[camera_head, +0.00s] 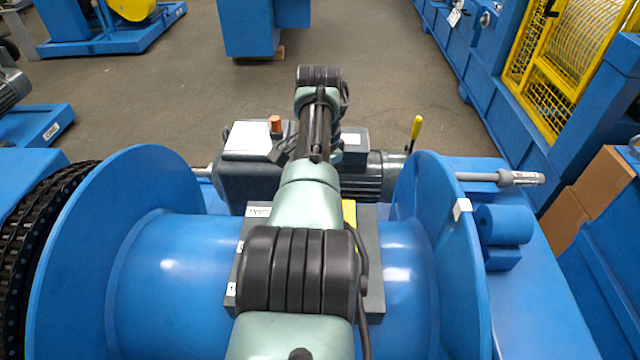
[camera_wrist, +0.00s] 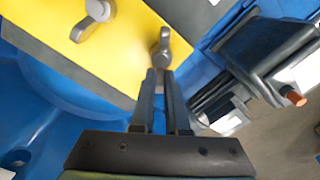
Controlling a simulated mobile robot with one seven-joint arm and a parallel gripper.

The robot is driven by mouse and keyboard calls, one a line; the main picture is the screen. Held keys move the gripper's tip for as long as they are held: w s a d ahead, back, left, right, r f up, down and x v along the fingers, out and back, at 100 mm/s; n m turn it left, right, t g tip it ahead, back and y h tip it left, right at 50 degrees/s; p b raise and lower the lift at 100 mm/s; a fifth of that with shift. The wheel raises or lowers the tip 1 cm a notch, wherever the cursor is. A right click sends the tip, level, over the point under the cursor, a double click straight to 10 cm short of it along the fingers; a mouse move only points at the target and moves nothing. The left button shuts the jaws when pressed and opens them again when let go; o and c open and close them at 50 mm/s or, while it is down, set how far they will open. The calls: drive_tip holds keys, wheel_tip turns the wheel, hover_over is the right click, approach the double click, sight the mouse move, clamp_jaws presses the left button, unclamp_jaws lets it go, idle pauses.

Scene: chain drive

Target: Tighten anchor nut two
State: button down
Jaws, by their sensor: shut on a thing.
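In the wrist view my gripper (camera_wrist: 160,73) points at the edge of a yellow plate. Its two narrow fingers are close together and shut on the lower end of a grey anchor nut (camera_wrist: 163,42), which has a flat, wing-like shape. A second grey nut (camera_wrist: 97,11) sits farther left on the same yellow plate (camera_wrist: 60,50). I cannot read which number either nut bears. In the head view my arm covers the gripper and nuts; only a strip of the yellow plate (camera_head: 349,213) shows beside the arm.
A dark motor unit (camera_head: 250,183) with an orange knob (camera_head: 276,124) stands behind the blue drum (camera_head: 175,270). A yellow-tipped lever (camera_head: 416,128) rises at its right. Chain (camera_head: 22,235) wraps the left side. Bare floor (camera_head: 220,95) lies beyond.

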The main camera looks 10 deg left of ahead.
drive_tip(key=m, duration=0.1)
drive_tip(key=s+m, duration=0.1)
drive_tip(key=m+p, duration=0.1)
drive_tip(key=shift+s+a+f, duration=0.2)
drive_tip(key=shift+a+f, duration=0.1)
drive_tip(key=shift+f, duration=0.05)
drive_tip(key=shift+s+m+p, duration=0.2)
drive_tip(key=shift+m+p, duration=0.4)
drive_tip(key=shift+m, duration=1.3)
drive_tip(key=c, duration=0.9)
unclamp_jaws()
drive_tip(key=shift+w+a, duration=0.1)
drive_tip(key=shift+r, duration=0.1)
drive_tip(key=shift+w, duration=0.1)
